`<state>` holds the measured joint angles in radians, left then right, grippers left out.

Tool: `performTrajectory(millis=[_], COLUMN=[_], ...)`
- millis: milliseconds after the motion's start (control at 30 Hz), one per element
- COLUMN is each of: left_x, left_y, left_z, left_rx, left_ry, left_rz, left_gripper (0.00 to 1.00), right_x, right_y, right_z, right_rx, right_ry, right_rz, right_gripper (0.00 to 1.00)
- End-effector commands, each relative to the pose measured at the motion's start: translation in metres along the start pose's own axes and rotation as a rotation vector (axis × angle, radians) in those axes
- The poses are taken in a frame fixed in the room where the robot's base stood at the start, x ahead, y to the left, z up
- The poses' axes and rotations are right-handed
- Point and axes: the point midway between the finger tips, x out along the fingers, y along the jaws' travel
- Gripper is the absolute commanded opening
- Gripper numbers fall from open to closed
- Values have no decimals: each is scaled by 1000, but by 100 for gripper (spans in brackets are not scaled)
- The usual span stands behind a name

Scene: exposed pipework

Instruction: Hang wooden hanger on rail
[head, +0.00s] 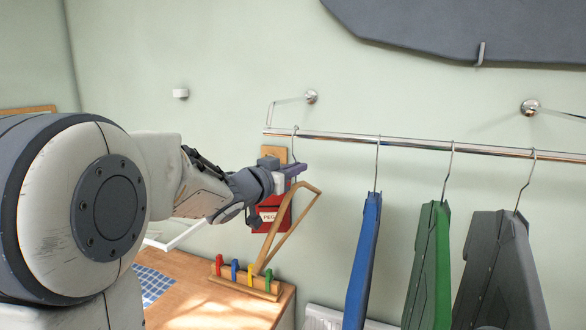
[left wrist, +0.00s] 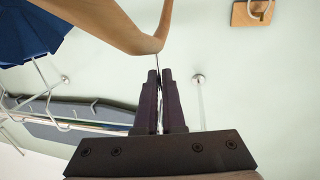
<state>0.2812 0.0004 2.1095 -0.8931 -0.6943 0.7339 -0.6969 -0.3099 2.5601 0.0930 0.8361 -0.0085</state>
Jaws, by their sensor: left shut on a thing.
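The wooden hanger (head: 298,212) is tilted below the left end of the chrome rail (head: 408,143). My left gripper (head: 295,170) is shut on its wire hook, just above the wood. The hook's top overlaps the rail in the head view; I cannot tell whether it is over the rail or only in front of it. In the left wrist view, the hanger's wood (left wrist: 125,28) lies beyond the closed fingertips of the left gripper (left wrist: 158,78), with a thin wire between them. My right gripper is not in view.
Blue (head: 364,255), green (head: 430,260) and dark grey (head: 500,265) garments hang along the rail to the right. Behind the hanger are a red peg bag (head: 270,214) and a wooden rack of coloured pegs (head: 246,282) on a wooden counter (head: 205,300). The rail between hanger and blue garment is clear.

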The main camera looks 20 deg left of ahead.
Motion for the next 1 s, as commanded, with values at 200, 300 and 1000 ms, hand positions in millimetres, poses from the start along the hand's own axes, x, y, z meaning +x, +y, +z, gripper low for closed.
performTrajectory(millis=[200,300,1000], left_x=[-1,-1,-55], left_y=[-1,-1,-2], left_z=[0,0,1], left_rx=[0,0,4], left_ry=[1,1,3], left_rz=[-1,-2,-8], left_gripper=[0,29,41], right_x=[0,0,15], right_y=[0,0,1], right_z=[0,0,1], right_rx=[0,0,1], right_ry=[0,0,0], right_rz=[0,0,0], right_gripper=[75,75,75])
